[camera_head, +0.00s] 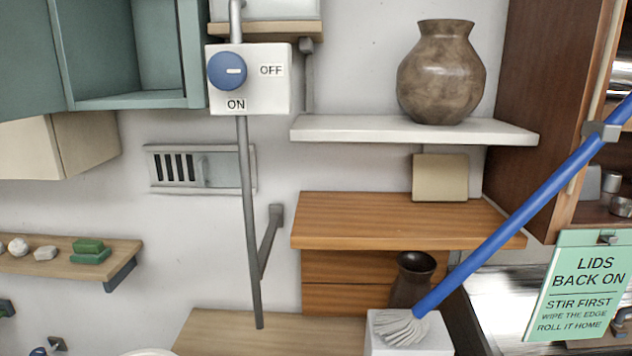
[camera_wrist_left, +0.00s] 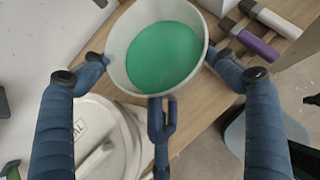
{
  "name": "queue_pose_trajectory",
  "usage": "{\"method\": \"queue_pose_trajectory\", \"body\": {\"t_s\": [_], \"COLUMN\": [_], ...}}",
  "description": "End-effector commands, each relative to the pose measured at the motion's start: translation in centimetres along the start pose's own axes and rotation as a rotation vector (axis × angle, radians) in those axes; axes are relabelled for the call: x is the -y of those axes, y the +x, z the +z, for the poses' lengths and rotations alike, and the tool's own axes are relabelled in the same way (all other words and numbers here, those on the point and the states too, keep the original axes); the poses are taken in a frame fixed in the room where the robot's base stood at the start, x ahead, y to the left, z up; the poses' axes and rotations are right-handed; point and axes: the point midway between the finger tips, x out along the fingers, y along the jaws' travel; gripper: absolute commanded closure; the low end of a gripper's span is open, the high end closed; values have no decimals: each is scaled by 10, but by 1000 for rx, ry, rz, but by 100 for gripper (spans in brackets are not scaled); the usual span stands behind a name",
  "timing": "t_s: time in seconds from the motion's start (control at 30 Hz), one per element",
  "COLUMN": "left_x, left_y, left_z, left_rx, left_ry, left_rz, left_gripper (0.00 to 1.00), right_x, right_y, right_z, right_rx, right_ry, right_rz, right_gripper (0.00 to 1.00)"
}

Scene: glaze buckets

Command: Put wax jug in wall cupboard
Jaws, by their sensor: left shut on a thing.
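In the left wrist view, a pale round vessel (camera_wrist_left: 118,48) with a smooth green filling, apparently the wax jug, sits between the blue-wrapped fingers of my left gripper (camera_wrist_left: 165,68). The fingers are shut on its sides, and a third finger touches near its lower rim. The vessel looks upright, seen from above. In the head view, a teal wall cupboard (camera_head: 130,60) hangs at the top left. It is open, with its door swung to the left, and the visible interior is empty. My right gripper is not seen.
A switch box (camera_head: 250,95) on a grey pole stands beside the cupboard's right edge. A closed cream cabinet (camera_head: 80,145) hangs below it. A small shelf (camera_head: 110,250) holds stones and green blocks. A blue-handled brush (camera_head: 530,210) slants across the right. A white lid (camera_wrist_left: 105,140) lies below the vessel.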

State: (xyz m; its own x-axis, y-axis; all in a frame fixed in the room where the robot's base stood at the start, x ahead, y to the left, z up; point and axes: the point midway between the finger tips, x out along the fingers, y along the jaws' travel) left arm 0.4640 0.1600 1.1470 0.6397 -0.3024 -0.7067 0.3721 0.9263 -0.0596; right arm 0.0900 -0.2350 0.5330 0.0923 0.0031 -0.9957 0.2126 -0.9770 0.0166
Motion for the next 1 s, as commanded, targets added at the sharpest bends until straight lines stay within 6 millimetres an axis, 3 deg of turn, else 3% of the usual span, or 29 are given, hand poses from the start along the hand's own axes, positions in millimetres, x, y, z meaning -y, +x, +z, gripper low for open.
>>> {"method": "queue_pose_trajectory", "body": {"t_s": [0.37, 0.57, 0.8, 1.0], "left_x": [-17, -29, -42, -45], "left_y": [13, 18, 6, -7], "left_z": [20, 37, 58, 67], "left_rx": [12, 21, 29, 33], "left_ry": [-85, -162, -263, -302], "left_rz": [73, 142, 247, 299], "left_gripper": [64, 64, 64, 64], "right_x": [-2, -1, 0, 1], "right_y": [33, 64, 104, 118], "right_z": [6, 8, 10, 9], "right_rx": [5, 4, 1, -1], "right_ry": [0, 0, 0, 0], "right_rz": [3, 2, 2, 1], "right_gripper": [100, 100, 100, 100]}}
